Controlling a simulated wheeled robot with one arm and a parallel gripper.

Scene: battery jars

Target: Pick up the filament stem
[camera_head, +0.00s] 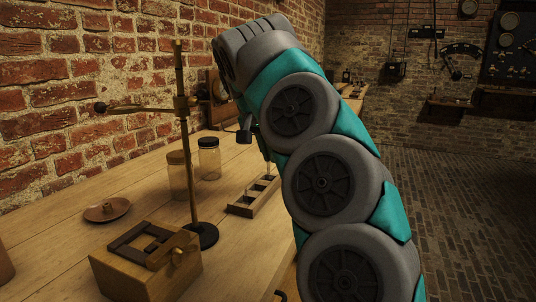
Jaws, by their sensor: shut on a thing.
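My gripper (267,157) is mostly hidden behind my own grey and teal arm; only a small part of it shows over the wooden rack. It is shut on a thin pale upright piece, which looks like the filament stem (269,168). The stem's upper end is hidden. Its lower part is at the rack (240,210), a low wooden frame with several compartments on the bench. I cannot tell whether the stem still touches the rack.
A brass stand (187,150) with a side arm and round dark base rises left of the rack. Two glass jars (209,160) (178,177) stand behind it. A wooden box (146,264) and a brown dish (107,210) are at the left. A brick wall (60,90) bounds the bench.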

